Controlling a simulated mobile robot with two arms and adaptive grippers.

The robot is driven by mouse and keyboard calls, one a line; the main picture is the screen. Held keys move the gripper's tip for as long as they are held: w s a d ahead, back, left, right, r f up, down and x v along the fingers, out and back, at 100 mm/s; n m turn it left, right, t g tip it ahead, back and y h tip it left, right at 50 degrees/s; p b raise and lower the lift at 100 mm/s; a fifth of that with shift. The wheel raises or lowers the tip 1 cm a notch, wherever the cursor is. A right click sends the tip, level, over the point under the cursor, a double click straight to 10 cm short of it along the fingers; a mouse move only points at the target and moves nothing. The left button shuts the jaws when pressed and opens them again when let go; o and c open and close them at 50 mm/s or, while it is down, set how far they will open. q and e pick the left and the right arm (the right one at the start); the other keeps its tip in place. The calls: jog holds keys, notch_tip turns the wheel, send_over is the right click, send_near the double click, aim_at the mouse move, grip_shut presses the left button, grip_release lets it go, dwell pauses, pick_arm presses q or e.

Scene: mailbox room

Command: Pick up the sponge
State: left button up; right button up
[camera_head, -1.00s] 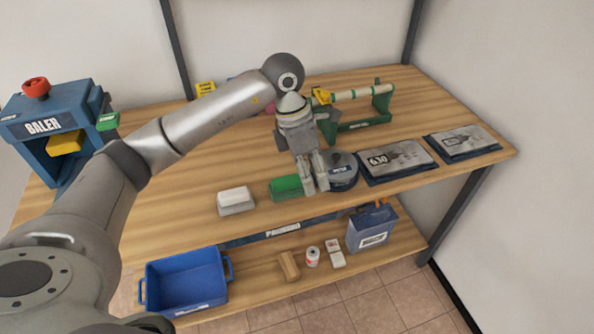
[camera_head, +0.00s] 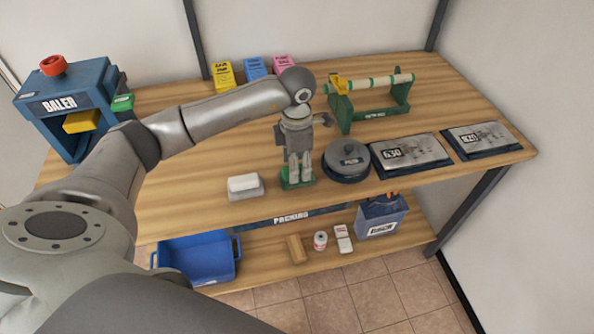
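A low green block (camera_head: 286,184) lies near the front edge of the workbench. A white block (camera_head: 243,182) on a grey base lies left of it. I cannot tell for sure which of the two is the sponge. My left gripper (camera_head: 299,179) points down over the green block, its two fingers a little apart and hiding most of the block. I cannot tell whether the fingers grip it or only stand over it. My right gripper is not in view.
A round dark device (camera_head: 346,161) stands close right of the gripper, with flat grey packages (camera_head: 410,154) beyond. A green roll stand (camera_head: 370,112) is behind, and a blue baler (camera_head: 65,108) at left. A blue bin (camera_head: 205,262) is on the lower shelf (camera_head: 265,262).

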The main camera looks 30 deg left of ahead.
pick_arm(q)
jog(key=shift+f, duration=1.05)
jog(key=shift+c, duration=1.3)
jog(key=c, duration=0.8)
jog(key=shift+c, duration=0.3)
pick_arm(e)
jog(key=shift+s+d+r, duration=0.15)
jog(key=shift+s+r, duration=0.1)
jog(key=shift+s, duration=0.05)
pick_arm(q)
jog(key=shift+r, duration=0.1)
